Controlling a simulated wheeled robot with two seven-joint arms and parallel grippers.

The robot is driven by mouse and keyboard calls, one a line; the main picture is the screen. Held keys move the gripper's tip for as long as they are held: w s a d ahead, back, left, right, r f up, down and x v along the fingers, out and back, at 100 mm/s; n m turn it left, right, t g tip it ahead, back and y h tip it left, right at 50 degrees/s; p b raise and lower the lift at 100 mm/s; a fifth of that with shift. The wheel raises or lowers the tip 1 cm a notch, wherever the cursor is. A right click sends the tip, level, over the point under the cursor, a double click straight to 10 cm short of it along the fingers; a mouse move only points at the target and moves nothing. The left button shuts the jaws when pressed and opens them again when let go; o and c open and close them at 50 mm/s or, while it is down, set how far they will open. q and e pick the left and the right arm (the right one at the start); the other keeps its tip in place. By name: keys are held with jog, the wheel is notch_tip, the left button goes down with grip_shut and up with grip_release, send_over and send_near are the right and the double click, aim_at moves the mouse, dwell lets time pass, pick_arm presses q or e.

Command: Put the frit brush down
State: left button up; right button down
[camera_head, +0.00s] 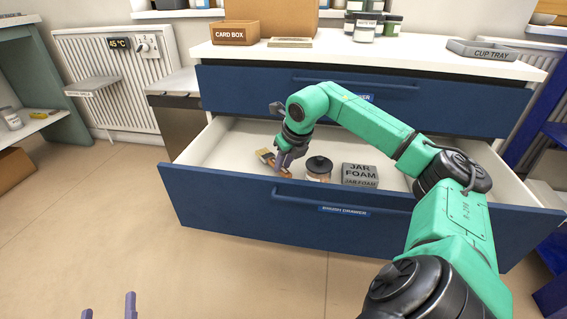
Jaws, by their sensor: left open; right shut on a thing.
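My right gripper (281,162) reaches down into the open lower drawer (240,143), near its left front part. It is shut on the frit brush (265,154), a small brown and tan piece that shows on both sides of the fingers. The fingers hide part of the brush, and I cannot tell whether it touches the drawer floor. My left gripper (109,310) is open and empty at the bottom left edge, over the floor; only its fingertips show.
In the drawer, a dark-lidded jar (318,169) stands just right of the gripper, with a grey jar foam block (360,174) further right. The drawer's blue front (230,208) stands before them. A card box (236,33) and cup tray (483,50) sit on the counter above.

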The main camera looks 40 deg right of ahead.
pick_arm(q)
jog(key=shift+w+r, duration=0.15)
jog(key=shift+r, duration=0.25)
pick_arm(e)
jog(key=shift+f, duration=0.1)
pick_arm(q)
jog(key=shift+w+a+r, duration=0.1)
jog(key=shift+r, duration=0.1)
pick_arm(e)
jog(key=shift+f, duration=0.15)
pick_arm(q)
jog(key=shift+w+r+t, duration=0.25)
jog(key=shift+r+t, duration=0.25)
jog(key=shift+r, duration=0.3)
jog(key=shift+r, duration=0.1)
pick_arm(e)
jog(key=shift+f, duration=0.15)
jog(key=c, duration=0.7)
grip_release()
pick_arm(q)
jog(key=shift+w+a+r+t+h, duration=0.1)
jog(key=shift+w+r+t+h, duration=0.05)
jog(key=shift+r, duration=0.3)
jog(key=shift+w+a+r+t+h, duration=0.1)
jog(key=shift+r+t+h, duration=0.05)
jog(key=shift+r, duration=0.3)
jog(key=shift+d+f, duration=0.1)
jog(key=shift+f, duration=0.05)
